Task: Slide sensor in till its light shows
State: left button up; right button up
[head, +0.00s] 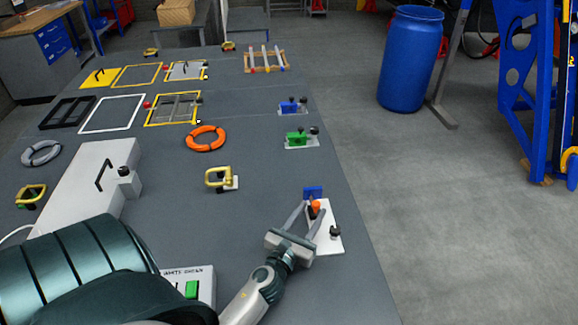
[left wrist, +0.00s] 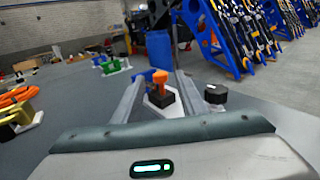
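An orange-topped part with a black base (left wrist: 160,95), apparently the sensor, stands on a white plate (head: 328,242); its orange top shows in the head view (head: 315,206). A blue block (head: 313,192) is just beyond it, and a black knob (head: 335,231) is on the plate's near right; the knob also shows in the left wrist view (left wrist: 215,93). My left gripper (head: 312,211) is open, with one finger on each side of the orange top and visible gaps in the left wrist view. I cannot make out a lit light on the sensor. My right gripper is not in view.
Similar fixtures with a green block (head: 298,138) and a blue block (head: 292,106) stand farther back. A yellow-handled part (head: 218,178), an orange ring (head: 205,138) and a white box (head: 85,190) lie to the left. The table's right edge is close to the plate.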

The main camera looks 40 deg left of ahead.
pick_arm(q)
jog(key=b+v, duration=0.4)
jog(key=v, duration=0.7)
jog(key=shift+s+f, duration=0.2)
jog(key=shift+s, duration=0.2)
jog(key=shift+v, duration=0.8)
jog(key=shift+r, duration=0.15)
